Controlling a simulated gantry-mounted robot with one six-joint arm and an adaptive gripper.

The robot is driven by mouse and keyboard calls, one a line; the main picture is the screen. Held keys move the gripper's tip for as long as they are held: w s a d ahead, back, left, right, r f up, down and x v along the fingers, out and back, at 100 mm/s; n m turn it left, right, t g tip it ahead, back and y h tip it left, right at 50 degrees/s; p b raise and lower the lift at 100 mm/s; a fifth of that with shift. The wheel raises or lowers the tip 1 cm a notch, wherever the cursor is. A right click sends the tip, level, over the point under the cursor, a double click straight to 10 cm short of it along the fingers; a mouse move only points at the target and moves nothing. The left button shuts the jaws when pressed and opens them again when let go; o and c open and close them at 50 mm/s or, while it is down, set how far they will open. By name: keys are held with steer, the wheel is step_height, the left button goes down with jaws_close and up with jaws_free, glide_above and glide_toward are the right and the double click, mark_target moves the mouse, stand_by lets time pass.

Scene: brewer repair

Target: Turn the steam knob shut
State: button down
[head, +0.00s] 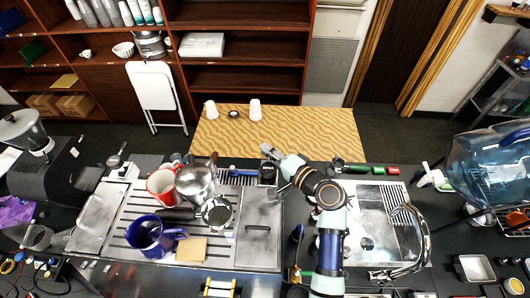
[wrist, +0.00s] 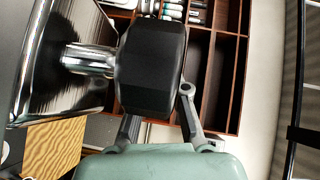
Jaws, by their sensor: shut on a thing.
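The black faceted steam knob (wrist: 150,68) fills the upper middle of the wrist view. It sits on a short chrome stem (wrist: 90,60) that joins a shiny chrome body (wrist: 55,75) at the left. My gripper (wrist: 160,108) has one finger on each side of the knob and is shut on it. In the head view my gripper (head: 274,160) is at the back right corner of the brewer (head: 258,232). The knob is hard to make out there. The knob's far side is hidden in the wrist view.
A steel pitcher (head: 196,184), a red mug (head: 162,183) and a blue mug (head: 152,236) stand on the brewer's left part. A sink (head: 372,225) with a curved tap (head: 418,240) lies right of my arm. A wooden table (head: 300,135) with white cups is behind.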

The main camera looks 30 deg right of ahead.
steer(key=shift+s+d+m+h, duration=0.1)
steer(key=shift+d+m+h, duration=0.05)
steer(key=shift+m+h, duration=0.2)
steer(key=c, duration=1.2)
jaws_free()
steer(key=shift+o, duration=0.2)
steer(key=v, duration=1.2)
steer(key=shift+f, duration=0.1)
